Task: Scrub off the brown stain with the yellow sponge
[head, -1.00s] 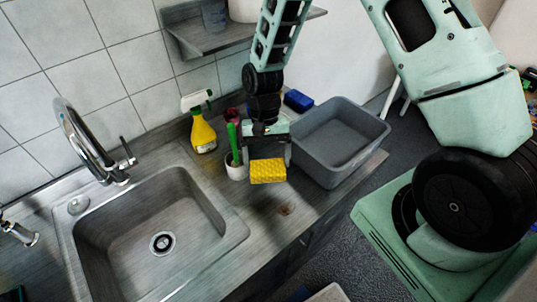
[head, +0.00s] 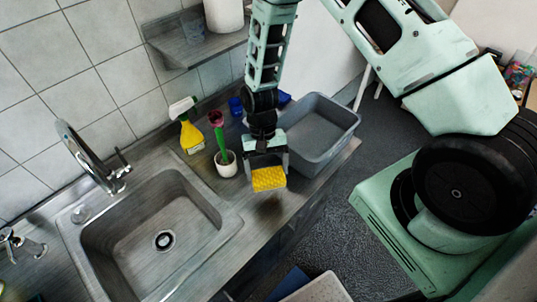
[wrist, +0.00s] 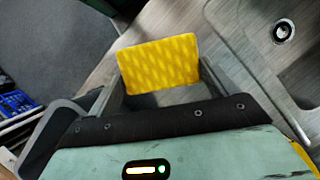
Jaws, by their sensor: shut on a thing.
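My gripper (head: 266,160) is shut on the yellow sponge (head: 269,179) and holds it over the grey counter (head: 215,198), to the right of the sink. In the wrist view the sponge (wrist: 160,63) spans the space between the two fingers, its broad textured face showing. I cannot tell whether the sponge touches the counter. The brown stain is not clearly visible now; the sponge and its dark shadow cover that part of the counter.
The sink (head: 105,243) with its faucet (head: 88,158) lies left. A white pot (head: 226,168) with a green-handled brush (head: 221,138) stands close left of my gripper. A yellow spray bottle (head: 190,132) is behind. A grey tub (head: 340,148) stands right.

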